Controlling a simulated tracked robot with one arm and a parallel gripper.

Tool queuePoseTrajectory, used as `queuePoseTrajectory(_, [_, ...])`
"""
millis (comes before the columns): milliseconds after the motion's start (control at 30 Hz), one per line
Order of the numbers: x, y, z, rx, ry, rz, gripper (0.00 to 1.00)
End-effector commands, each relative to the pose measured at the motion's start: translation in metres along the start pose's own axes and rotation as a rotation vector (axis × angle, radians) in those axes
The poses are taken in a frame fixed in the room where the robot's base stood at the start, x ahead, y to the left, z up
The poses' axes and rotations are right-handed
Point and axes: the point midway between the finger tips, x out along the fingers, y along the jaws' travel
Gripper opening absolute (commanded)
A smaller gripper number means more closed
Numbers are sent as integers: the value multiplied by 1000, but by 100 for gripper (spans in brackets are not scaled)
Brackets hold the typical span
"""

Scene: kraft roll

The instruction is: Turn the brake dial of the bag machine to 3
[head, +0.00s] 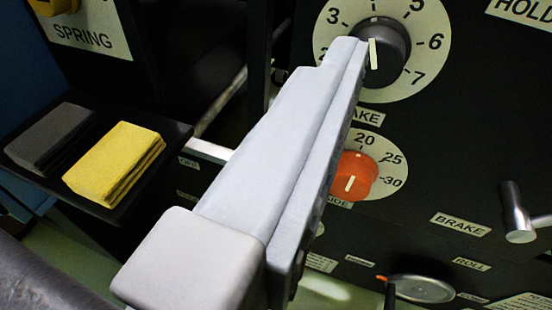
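The brake dial (428,66) is a pale round scale on the dark machine panel at the top, cut off by the frame edge. Its label below reads "AKE", the rest hidden. Its dark knob (395,50) has a white pointer line standing nearly vertical, towards the gap between 3 and 5; the number there is out of view. My grey gripper (350,55) reaches up from the bottom, its tip overlapping the knob's left side. I cannot tell whether it touches the knob, or how far the fingers are apart.
An orange knob (354,176) on a smaller dial sits just below, right beside my gripper. A metal lever (516,212) sticks out at right, near a second "BRAKE" label (460,224). A shelf (165,143) at left holds a yellow pad (112,163) and a grey pad (50,137).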

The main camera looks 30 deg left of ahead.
Motion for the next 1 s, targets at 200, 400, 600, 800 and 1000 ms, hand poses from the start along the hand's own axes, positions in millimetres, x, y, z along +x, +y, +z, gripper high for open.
queuePoseTrajectory(200, [-19,-19,47,74,33,-36,58])
queuePoseTrajectory(400, [-17,-24,55,90,47,-44,58])
queuePoseTrajectory(600, [10,-26,53,89,48,-44,58])
queuePoseTrajectory(800, [43,-26,51,88,48,-45,58])
queuePoseTrajectory(1000, [73,-27,50,89,48,-42,58])
